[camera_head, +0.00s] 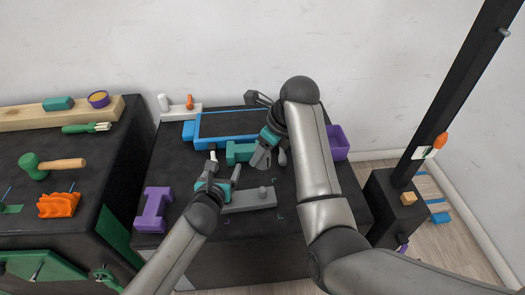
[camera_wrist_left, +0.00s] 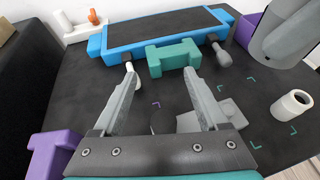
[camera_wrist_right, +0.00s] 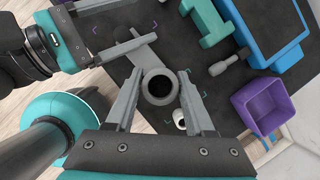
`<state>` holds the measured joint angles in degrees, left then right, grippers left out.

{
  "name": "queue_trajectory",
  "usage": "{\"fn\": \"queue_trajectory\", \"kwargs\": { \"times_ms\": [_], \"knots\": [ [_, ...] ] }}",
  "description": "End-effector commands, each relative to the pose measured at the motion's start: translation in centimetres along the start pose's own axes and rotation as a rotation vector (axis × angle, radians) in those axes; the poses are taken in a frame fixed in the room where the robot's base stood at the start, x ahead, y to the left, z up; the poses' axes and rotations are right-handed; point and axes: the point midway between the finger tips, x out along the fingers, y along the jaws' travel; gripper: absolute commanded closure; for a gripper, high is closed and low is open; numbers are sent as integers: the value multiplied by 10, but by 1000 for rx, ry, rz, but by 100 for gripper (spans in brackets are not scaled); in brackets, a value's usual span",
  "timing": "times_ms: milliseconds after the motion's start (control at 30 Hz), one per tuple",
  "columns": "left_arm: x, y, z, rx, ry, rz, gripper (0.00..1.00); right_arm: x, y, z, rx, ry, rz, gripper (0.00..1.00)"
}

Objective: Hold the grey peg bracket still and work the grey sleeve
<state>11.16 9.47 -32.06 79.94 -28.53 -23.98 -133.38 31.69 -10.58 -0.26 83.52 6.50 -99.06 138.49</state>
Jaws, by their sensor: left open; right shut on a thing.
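The grey peg bracket (camera_head: 240,202) is a flat bar with a short round peg, lying on the black bench in the head view; it also shows in the left wrist view (camera_wrist_left: 190,122). My left gripper (camera_head: 222,172) is open over the bracket's left end. In the left wrist view its fingers stand apart, with a dark round thing between them that I cannot identify. My right gripper (camera_wrist_right: 162,76) is shut on the grey sleeve (camera_wrist_right: 145,96), a ring with a dark hole. The bracket is behind the sleeve there; I cannot tell their gap. The head view hides the sleeve.
A teal block (camera_wrist_left: 173,58) and a blue-rimmed tray (camera_wrist_left: 130,42) are behind the bracket. A white tube (camera_wrist_left: 292,104) stands to its right. A purple I-shaped block (camera_head: 153,210) is at the bench's left. A purple bin (camera_head: 338,143) is at the right.

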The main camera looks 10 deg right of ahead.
Motion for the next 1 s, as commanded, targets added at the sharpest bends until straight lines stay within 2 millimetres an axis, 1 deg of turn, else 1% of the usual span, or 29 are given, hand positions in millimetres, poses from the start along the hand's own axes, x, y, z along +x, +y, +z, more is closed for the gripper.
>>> {"fn": "queue_trajectory", "kwargs": {
  "times_ms": [33,1000],
  "knots": [
    [-3,0,7,1,0,0,24,-7,0,3,0,0,0,100],
    [-30,0,72,0,0,0,24,-78,0,32,0,0,0,100]
  ]
}}
